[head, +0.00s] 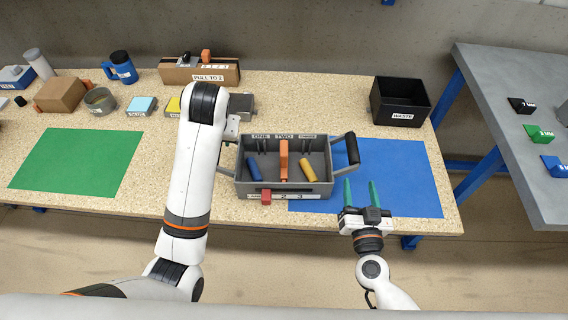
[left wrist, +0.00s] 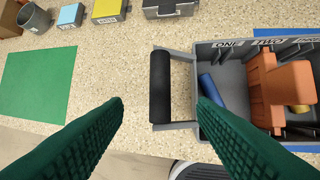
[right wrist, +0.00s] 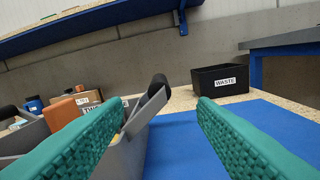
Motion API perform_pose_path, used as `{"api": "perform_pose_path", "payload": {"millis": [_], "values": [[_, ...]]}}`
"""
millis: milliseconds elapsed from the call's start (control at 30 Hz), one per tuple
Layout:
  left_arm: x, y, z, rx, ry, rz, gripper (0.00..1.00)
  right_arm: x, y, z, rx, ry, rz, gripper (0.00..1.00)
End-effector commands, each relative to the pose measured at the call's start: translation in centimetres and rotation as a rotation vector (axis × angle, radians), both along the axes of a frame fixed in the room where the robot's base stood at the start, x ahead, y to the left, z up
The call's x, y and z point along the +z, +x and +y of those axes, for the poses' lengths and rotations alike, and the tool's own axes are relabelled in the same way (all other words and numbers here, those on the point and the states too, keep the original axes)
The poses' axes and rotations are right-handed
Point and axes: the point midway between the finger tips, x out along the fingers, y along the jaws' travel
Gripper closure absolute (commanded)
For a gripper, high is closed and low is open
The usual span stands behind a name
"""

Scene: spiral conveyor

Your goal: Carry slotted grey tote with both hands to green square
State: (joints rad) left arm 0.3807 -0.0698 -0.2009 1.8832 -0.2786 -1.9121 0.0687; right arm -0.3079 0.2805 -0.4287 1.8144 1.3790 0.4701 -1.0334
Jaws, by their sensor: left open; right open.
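The slotted grey tote (head: 325,188) stands on the table, its right part over a blue square. It holds a blue cylinder (head: 253,169), an orange piece (head: 283,160) and a yellow cylinder (head: 308,170). The green square (head: 78,162) lies bare at the left. In the left wrist view my left gripper (left wrist: 160,103) is open, its fingers either side of the tote's black left handle (left wrist: 160,87); contact is unclear. My left arm hides that gripper in the head view. My right gripper (head: 360,182) is open and empty, just in front of the black right handle (head: 352,148).
The blue square (head: 405,180) is clear right of the tote. A black WASTE bin (head: 400,100) stands behind it. A box (head: 200,70), blue mug (head: 120,67), grey cup (head: 100,100) and small blocks line the back. A grey side table (head: 520,90) is at right.

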Motion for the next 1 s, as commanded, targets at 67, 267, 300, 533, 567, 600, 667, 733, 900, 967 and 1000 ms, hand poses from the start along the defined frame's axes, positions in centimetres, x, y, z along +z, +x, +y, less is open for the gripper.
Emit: {"api": "perform_pose_path", "payload": {"millis": [67,267,300,533,567,600,667,733,900,967,1000], "values": [[0.0,0.0,0.0,0.0,0.0,0.0,0.48,0.0,0.0,0.0,0.001,0.0,0.0,0.48],[-0.5,0.1,0.1,-0.001,0.0,0.001,0.48,0.0,0.4,0.0,0.002,0.001,-0.001,0.48],[-0.8,0.2,0.2,0.0,0.0,0.003,0.48,0.0,0.8,0.0,0.002,0.001,-0.001,0.48],[-4.2,1.6,0.9,0.0,0.002,0.005,0.48,0.1,4.6,0.2,0.001,0.0,-0.003,0.48],[-4.8,1.8,1.0,0.0,0.002,0.005,0.48,0.2,5.2,0.2,0.002,0.001,-0.004,0.48],[-5.5,2.1,1.2,-0.001,0.002,0.004,0.48,0.1,6.0,0.2,0.002,0.0,-0.004,0.48],[-6.5,2.5,1.4,-0.001,0.001,0.005,0.48,0.1,7.2,0.3,0.001,0.001,-0.003,0.48],[-7.7,3.0,1.7,0.0,0.0,0.005,0.48,0.1,8.4,0.3,0.001,0.001,-0.003,0.48],[-9.7,4.0,2.1,-0.001,0.0,0.001,0.48,0.1,10.7,0.4,0.003,0.001,-0.002,0.48],[-10.2,4.2,2.2,-0.001,0.0,0.002,0.48,0.1,11.2,0.4,0.003,0.001,-0.002,0.48],[-10.5,4.3,2.3,-0.001,0.0,0.0,0.48,0.1,11.5,0.4,0.003,0.001,-0.001,0.48]]}}
